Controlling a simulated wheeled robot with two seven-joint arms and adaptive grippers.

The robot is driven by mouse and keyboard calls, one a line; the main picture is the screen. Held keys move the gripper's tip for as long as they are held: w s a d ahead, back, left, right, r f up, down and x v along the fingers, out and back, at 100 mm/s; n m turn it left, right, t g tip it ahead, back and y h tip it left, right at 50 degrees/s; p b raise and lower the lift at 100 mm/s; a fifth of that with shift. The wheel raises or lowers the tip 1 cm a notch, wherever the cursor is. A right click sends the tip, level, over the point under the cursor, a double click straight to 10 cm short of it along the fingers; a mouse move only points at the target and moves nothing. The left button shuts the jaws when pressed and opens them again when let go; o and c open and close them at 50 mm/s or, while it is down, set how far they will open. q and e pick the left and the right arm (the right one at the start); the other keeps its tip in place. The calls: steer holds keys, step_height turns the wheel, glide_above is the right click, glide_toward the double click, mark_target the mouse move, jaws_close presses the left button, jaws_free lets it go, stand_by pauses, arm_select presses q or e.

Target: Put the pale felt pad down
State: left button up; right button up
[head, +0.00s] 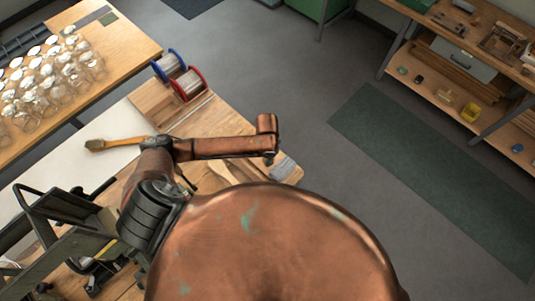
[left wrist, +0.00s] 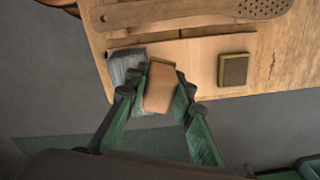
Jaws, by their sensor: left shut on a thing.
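My left gripper (left wrist: 163,82) shows in the left wrist view, its green fingers closed on a tan, block-like piece that I take to be the pale felt pad (left wrist: 160,88). The pad is over the edge of the wooden bench, in front of a grey bristle bundle (left wrist: 125,66). I cannot tell whether the pad touches anything below. In the head view the copper arm reaches over the bench (head: 180,125), and the pad cannot be made out. My right gripper is not in view.
A perforated wooden paddle (left wrist: 190,12) lies behind. Blue (head: 168,66) and red (head: 188,84) spools stand at the bench's far end.

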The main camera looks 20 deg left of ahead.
arm_select(q)
steer(key=w+f, duration=0.1)
steer(key=w+a+f, duration=0.1)
steer(key=w+f, duration=0.1)
steer(key=w+a+f, duration=0.1)
steer(key=f, duration=0.1)
steer(key=shift+w+f, duration=0.1)
steer(key=shift+w, duration=0.05)
steer(key=shift+w+a+f, duration=0.25)
steer(key=shift+w+f, duration=0.15)
steer(key=shift+f, duration=0.1)
step_height(320, 180, down, 3)
steer(key=shift+w, duration=0.1)
steer(key=shift+f, duration=0.1)
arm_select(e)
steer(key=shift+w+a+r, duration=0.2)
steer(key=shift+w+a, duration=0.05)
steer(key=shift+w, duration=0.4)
arm_select(q)
steer(key=shift+f, duration=0.2)
steer(key=o, duration=1)
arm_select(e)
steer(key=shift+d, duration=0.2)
